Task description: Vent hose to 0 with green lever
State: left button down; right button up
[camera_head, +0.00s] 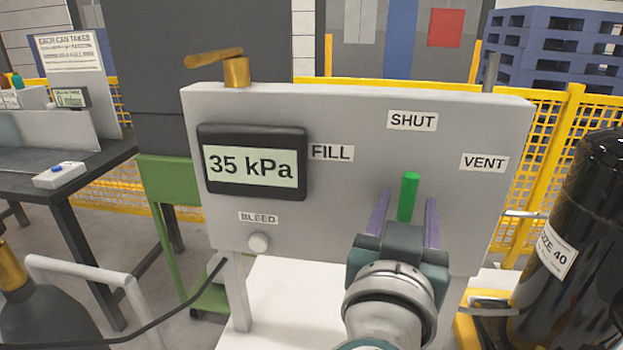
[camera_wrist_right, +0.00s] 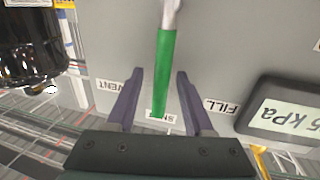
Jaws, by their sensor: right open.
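The green lever (camera_head: 408,197) stands about upright on the grey panel (camera_head: 350,215), below the SHUT label (camera_head: 412,120). FILL (camera_head: 331,152) is to its left and VENT (camera_head: 485,162) to its right. The display (camera_head: 252,163) reads 35 kPa. My right gripper (camera_head: 405,215) is open, with its purple fingers on either side of the lever. In the right wrist view the green lever (camera_wrist_right: 168,75) lies between the spread fingers of the gripper (camera_wrist_right: 155,95), with gaps on both sides. The lever's base is hidden by my gripper in the head view. My left gripper is not in view.
A white bleed knob (camera_head: 258,243) is low on the panel. A brass valve handle (camera_head: 215,58) is on its top left. A black cylinder (camera_head: 580,215) stands at the right, and a yellow fence (camera_head: 548,150) runs behind. A bench (camera_head: 60,165) is at the left.

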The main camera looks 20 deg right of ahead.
jog(key=shift+w+d, duration=0.1)
jog(key=shift+w, duration=0.05)
grip_shut()
dwell(0.4)
jog(key=shift+f, duration=0.1)
dwell(0.9)
